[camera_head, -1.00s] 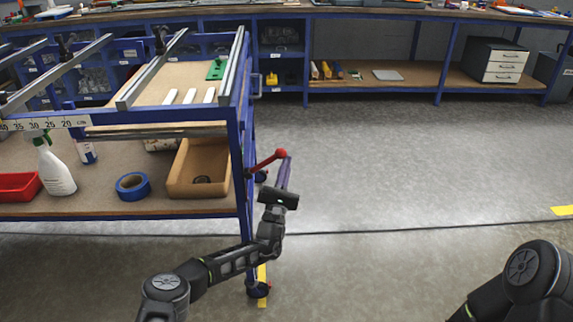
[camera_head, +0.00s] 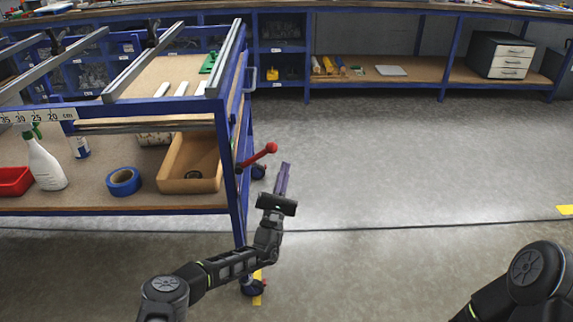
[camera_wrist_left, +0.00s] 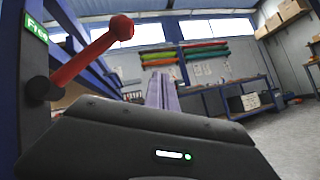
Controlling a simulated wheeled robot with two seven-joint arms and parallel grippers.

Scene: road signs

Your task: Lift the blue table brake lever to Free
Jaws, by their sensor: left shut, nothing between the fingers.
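The brake lever (camera_head: 257,157) is a red bar with a round red knob, on the right side of the blue table (camera_head: 236,195). It slants up and to the right. In the left wrist view the lever (camera_wrist_left: 92,54) angles up from a dark pivot, close to a green label (camera_wrist_left: 36,28) reading "Free". My left gripper (camera_head: 284,168), with purple-grey fingers, is shut and empty. It is a little right of and below the knob, with a visible gap. Its fingers (camera_wrist_left: 161,90) also show in the left wrist view, right of the lever. My right gripper is out of view.
The table's lower shelf holds a spray bottle (camera_head: 44,165), blue tape (camera_head: 123,182) and a tan bin (camera_head: 176,185). A long workbench with a drawer box (camera_head: 500,57) stands at the back. The floor (camera_head: 410,180) right of the table is clear.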

